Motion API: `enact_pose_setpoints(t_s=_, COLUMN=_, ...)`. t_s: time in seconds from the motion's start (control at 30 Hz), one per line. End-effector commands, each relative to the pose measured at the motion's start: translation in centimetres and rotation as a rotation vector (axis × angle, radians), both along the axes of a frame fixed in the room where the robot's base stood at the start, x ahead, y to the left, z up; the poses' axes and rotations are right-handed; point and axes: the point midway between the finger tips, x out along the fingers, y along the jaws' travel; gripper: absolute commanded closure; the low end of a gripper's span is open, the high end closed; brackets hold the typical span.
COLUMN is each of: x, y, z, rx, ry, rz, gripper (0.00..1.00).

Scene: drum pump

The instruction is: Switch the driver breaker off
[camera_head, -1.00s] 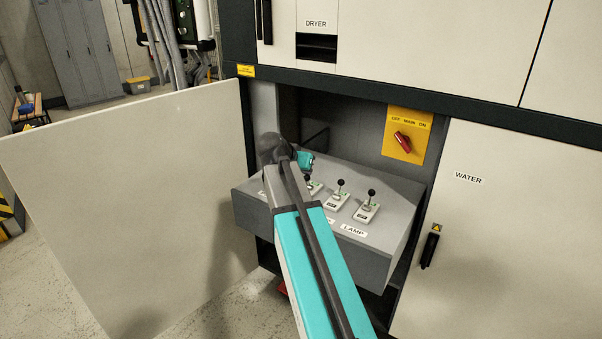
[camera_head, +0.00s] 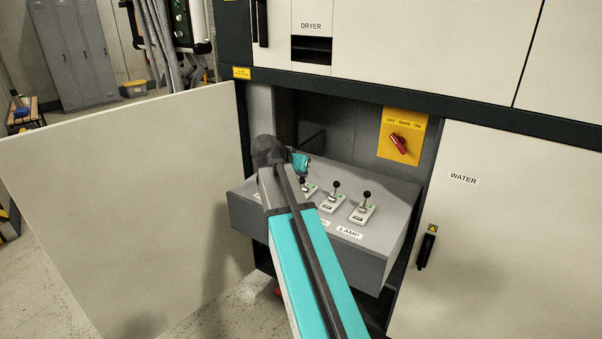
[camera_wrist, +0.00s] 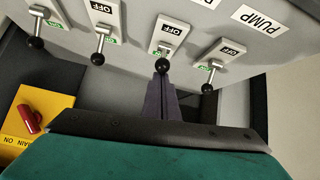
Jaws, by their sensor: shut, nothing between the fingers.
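A sloped grey breaker box (camera_head: 375,250) sits in the open cabinet bay. It carries a row of breakers with black-ball levers; LAMP is at the right end in the head view. The wrist view shows several levers with OFF plates and a PUMP label (camera_wrist: 264,20) at right. No driver label is readable, so I cannot tell which breaker is the driver's. My gripper (camera_wrist: 162,76) is shut and empty, its tips at or just below the ball of the lever (camera_wrist: 165,50) second from the right; contact is unclear. In the head view my arm hides the fingers.
A yellow main-switch plate (camera_head: 390,157) with a red knob is on the bay's back wall, also in the wrist view (camera_wrist: 45,105). A large open door panel (camera_head: 120,200) stands at left. The WATER door (camera_head: 490,230) is shut at right.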

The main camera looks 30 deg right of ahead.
Motion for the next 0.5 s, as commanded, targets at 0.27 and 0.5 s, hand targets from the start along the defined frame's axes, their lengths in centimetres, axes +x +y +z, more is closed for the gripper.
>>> enact_pose_setpoints(t_s=0.27, x=-1.0, y=2.4, z=2.3, rx=0.000, ry=-0.001, rz=0.002, gripper=1.00)
enact_pose_setpoints(t_s=0.5, x=-2.0, y=4.8, z=4.5, rx=-0.001, ry=-0.002, rz=-0.001, gripper=1.00)
